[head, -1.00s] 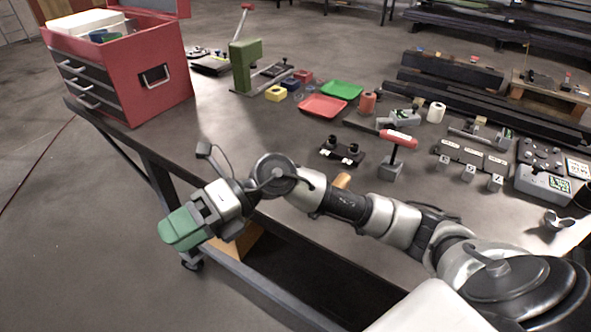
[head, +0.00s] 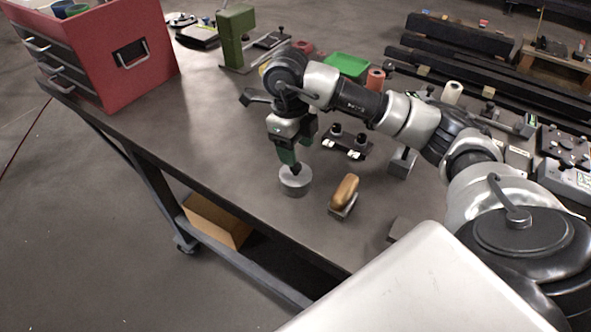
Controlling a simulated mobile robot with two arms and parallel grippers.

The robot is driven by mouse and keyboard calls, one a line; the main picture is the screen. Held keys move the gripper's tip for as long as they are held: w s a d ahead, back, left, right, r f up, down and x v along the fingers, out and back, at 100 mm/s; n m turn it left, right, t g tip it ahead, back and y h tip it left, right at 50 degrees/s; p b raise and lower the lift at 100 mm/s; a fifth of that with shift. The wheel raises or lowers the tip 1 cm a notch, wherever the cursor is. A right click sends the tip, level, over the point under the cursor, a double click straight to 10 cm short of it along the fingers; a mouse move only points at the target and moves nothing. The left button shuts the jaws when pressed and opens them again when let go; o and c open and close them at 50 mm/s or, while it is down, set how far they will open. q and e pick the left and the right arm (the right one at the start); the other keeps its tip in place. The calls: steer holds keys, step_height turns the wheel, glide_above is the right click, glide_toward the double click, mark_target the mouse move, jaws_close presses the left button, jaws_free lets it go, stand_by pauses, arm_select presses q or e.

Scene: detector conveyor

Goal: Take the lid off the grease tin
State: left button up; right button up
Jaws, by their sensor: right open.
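The grease tin (head: 294,187) is a small round grey metal tin standing upright on the bench near its front edge. Its flat top, apparently the lid, shows in part; a dark part at its centre may be a knob. My right gripper (head: 291,160) points down right over the tin, its green-backed fingers at the dark part. It is open, and I cannot tell whether it touches the lid. My left gripper is not in the head view.
A wooden-handled brush (head: 344,194) lies just right of the tin. A black fixture with two knobs (head: 347,141) is behind it. A red tool chest (head: 125,50) stands at the back left, and a green tray (head: 347,66) is farther back. The bench left of the tin is clear.

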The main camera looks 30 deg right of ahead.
mark_target(296, 170)
steer(key=shift+w+d+f, duration=0.1)
steer(key=shift+f, duration=0.3)
steer(key=f, duration=0.1)
steer(key=f+p, duration=0.2)
steer(key=f, duration=0.1)
steer(key=shift+s+a+f, duration=0.1)
steer(key=shift+s+a, duration=0.1)
steer(key=shift+a, duration=0.05)
steer(key=shift+f, duration=0.3)
steer(key=shift+d+f, duration=0.1)
steer(key=shift+c, duration=0.5)
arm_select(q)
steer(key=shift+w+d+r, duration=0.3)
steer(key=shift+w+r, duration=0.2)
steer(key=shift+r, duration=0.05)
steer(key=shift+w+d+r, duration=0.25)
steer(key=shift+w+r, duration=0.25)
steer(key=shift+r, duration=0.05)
arm_select(e)
steer(key=c, duration=0.9)
